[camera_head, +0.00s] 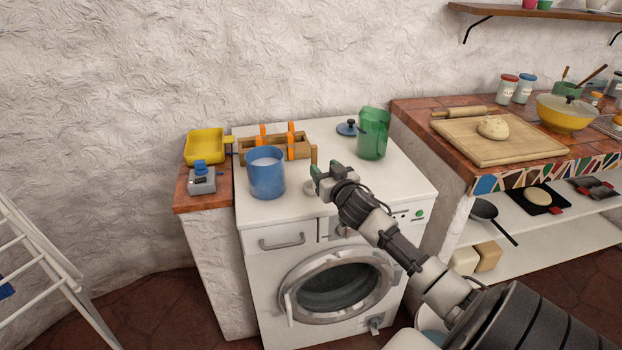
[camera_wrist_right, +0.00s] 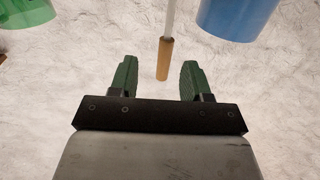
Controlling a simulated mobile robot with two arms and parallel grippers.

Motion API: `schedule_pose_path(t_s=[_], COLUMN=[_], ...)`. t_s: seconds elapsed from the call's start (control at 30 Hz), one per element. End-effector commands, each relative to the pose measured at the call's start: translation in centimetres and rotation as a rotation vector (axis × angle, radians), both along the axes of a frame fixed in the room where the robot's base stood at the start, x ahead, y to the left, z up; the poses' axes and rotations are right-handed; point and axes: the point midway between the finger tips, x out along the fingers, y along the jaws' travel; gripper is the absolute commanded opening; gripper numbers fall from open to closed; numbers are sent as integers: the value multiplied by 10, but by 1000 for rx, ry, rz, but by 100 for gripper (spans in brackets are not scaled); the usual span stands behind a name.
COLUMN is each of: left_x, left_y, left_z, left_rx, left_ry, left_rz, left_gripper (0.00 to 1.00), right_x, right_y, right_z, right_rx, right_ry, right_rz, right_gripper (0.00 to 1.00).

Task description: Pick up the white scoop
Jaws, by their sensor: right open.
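The white scoop stands upright on the washing machine top, and its tan handle (camera_head: 313,155) shows just behind my right gripper (camera_head: 327,173). A pale round part at its foot (camera_head: 308,187) is partly covered by the gripper. In the right wrist view, the scoop's thin white stem and tan handle end (camera_wrist_right: 164,58) appear between the two green fingers (camera_wrist_right: 159,78), nearer the right one. The fingers are apart with nothing gripped. I cannot tell how far beyond the fingertips the handle is. My left gripper is out of view.
A blue tub (camera_head: 266,178) of white powder stands left of the gripper, and a green pitcher (camera_head: 372,134) stands to the right. The machine's front right top is clear.

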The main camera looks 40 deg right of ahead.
Motion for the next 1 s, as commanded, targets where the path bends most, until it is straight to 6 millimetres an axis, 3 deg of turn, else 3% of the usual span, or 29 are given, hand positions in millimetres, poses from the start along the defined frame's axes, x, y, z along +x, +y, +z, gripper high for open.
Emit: schedule_pose_path(t_s=[0.3,0.43,0.77,0.8,1.0], left_x=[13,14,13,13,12], left_y=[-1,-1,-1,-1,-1], left_z=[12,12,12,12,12], left_rx=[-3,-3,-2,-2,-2], left_ry=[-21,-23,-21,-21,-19], left_rz=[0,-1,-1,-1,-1], left_gripper=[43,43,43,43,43], right_x=[33,47,54,53,53], right_y=[-4,-8,-10,-10,-10], right_z=[14,11,9,9,9], right_rx=[-2,0,0,0,0], right_ry=[-2,0,1,1,1], right_rz=[-1,-2,1,1,0], right_gripper=[48,48,48,46,16])
